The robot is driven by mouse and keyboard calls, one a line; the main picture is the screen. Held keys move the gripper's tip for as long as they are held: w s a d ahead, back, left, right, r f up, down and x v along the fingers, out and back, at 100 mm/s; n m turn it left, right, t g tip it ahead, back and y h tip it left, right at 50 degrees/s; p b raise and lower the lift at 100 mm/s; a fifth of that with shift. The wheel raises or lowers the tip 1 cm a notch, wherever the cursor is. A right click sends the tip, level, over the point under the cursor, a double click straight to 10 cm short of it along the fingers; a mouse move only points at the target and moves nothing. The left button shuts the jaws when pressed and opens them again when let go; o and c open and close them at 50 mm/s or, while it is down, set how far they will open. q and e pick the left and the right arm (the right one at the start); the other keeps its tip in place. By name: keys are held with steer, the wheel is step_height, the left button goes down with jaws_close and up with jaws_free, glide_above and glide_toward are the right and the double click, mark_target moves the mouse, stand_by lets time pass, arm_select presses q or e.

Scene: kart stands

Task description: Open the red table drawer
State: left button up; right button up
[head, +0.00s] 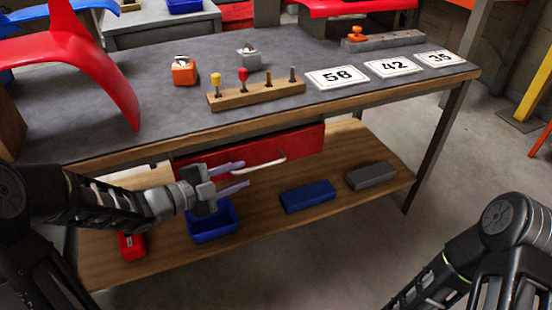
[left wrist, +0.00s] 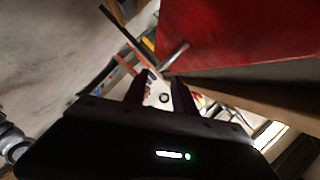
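The red drawer (head: 305,142) is under the front edge of the workbench and looks shut. Its pale bar handle (head: 268,162) sticks out from the front. My left gripper (head: 245,174) is open and empty, just left of the handle and in front of the drawer, with its fingers pointing right. Whether a finger touches the handle, I cannot tell. In the left wrist view the red drawer front (left wrist: 245,30) fills the upper right, and a grey bar that may be the handle (left wrist: 175,54) lies just beyond the parted fingers (left wrist: 162,85). My right gripper is out of view.
The workbench top (head: 170,120) holds a wooden block with tools (head: 255,95), an orange box (head: 184,72) and white number plates (head: 338,77). The lower shelf (head: 270,225) carries a blue bin (head: 212,234), a blue box (head: 307,196) and a grey box (head: 371,175).

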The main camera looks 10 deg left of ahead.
mark_target(257, 168)
arm_select(q)
steer(key=shift+w+d, duration=0.1)
stand_by(0.3)
steer(key=b+x, duration=0.1)
steer(key=x, duration=0.6)
steer(key=shift+w+d+b, duration=0.25)
steer(key=shift+b, duration=0.15)
steer(key=shift+c, duration=0.4)
jaws_close()
stand_by(0.7)
